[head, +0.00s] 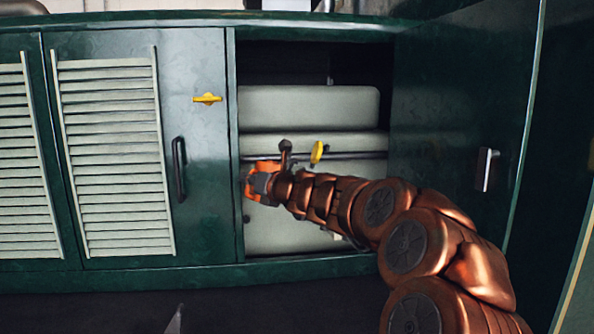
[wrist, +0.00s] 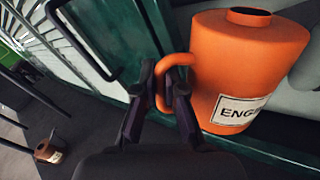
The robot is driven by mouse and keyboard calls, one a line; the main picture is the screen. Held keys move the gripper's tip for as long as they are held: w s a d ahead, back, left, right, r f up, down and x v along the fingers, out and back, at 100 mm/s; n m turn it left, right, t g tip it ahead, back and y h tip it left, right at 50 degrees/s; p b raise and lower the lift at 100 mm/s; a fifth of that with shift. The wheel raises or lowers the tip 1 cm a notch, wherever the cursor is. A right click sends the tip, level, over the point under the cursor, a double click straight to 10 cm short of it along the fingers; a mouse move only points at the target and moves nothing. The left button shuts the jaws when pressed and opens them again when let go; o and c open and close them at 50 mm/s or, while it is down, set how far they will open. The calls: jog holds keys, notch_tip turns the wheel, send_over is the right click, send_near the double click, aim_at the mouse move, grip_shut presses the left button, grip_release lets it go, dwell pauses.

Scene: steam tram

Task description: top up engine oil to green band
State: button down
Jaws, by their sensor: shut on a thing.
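An orange oil can (wrist: 245,70) with a dark opening on top and a white label reading "ENGI..." fills the upper right of the wrist view. My gripper (wrist: 167,84) is shut on the can's side handle. In the head view the can (head: 250,184) is mostly hidden behind my gripper, inside the open locker front. Pale engine housings (head: 310,108) sit in the locker. A yellow handle-like piece (head: 317,152) and a dark knob-like part (head: 286,147) stand near a horizontal bar, just above my gripper. No oil level or green band is readable.
The green locker door (head: 455,130) stands open at the right. A closed louvred door (head: 110,150) with a dark handle (head: 179,168) and yellow latch (head: 207,98) is at left. A smaller brownish-orange labelled can (wrist: 48,152) is on the dark floor.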

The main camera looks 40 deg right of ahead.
jog(key=shift+w+r+m+p, duration=0.1)
jog(key=shift+r+m+p, duration=0.6)
jog(key=shift+p, duration=1.45)
jog(key=shift+r+m+p, duration=0.2)
jog(key=shift+r+p, duration=0.9)
jog(key=shift+p, duration=1.05)
jog(key=shift+d+r+m+g+y+p, duration=0.2)
jog(key=shift+r+m+p, duration=0.5)
jog(key=shift+p, duration=1.45)
jog(key=shift+d+r+m+g+y+p, duration=0.1)
jog(key=shift+d+r+m+g+p, duration=0.15)
jog(key=shift+r+p, duration=1.35)
